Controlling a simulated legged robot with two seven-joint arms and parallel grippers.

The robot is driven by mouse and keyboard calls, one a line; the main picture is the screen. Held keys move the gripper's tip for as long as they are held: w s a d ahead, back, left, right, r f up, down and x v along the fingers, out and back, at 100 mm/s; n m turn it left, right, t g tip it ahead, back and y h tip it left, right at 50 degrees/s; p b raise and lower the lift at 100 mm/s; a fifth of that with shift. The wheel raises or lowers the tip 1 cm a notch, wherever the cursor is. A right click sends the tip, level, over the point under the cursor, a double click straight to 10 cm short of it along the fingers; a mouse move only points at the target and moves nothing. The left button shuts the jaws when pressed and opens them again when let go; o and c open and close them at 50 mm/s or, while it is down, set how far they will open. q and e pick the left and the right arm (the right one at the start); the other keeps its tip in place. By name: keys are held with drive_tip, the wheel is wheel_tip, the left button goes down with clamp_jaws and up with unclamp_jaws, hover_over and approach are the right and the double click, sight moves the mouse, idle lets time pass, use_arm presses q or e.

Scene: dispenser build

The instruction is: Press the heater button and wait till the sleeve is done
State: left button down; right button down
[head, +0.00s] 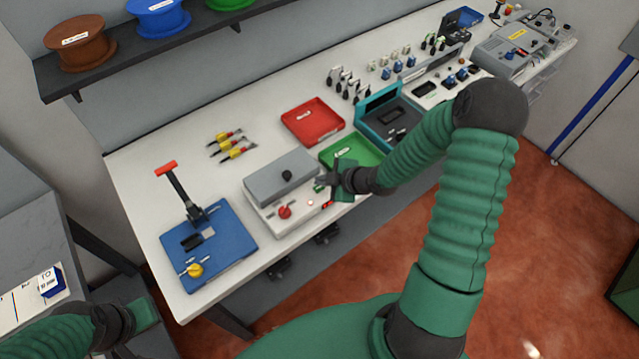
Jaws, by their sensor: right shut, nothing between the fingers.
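The heater (282,178) is a white box with a grey lid and a black knob, on the bench at centre. Its front face has a red knob-like button (285,212), a small pale round spot and a small red display (328,205). A sleeve cannot be made out. My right gripper (324,182) is shut and empty at the heater's right end, over or beside its front panel. It partly hides that end, and I cannot tell if it touches. My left gripper (143,314) is at the lower left, away from the heater; its fingers are unclear.
A blue fixture (225,243) with a red-handled lever stands left of the heater. A green tray (362,150) and red tray (312,121) lie behind it. Yellow-handled tools (237,152) lie on clear bench. Spools sit on the shelf (130,60). The bench's front edge is close.

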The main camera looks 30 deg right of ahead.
sight(322, 189)
wheel_tip(322, 189, up, 5)
drive_tip(key=p, duration=0.4)
drive_tip(key=shift+r+p, duration=0.1)
drive_tip(key=shift+p, duration=0.3)
idle(0.5)
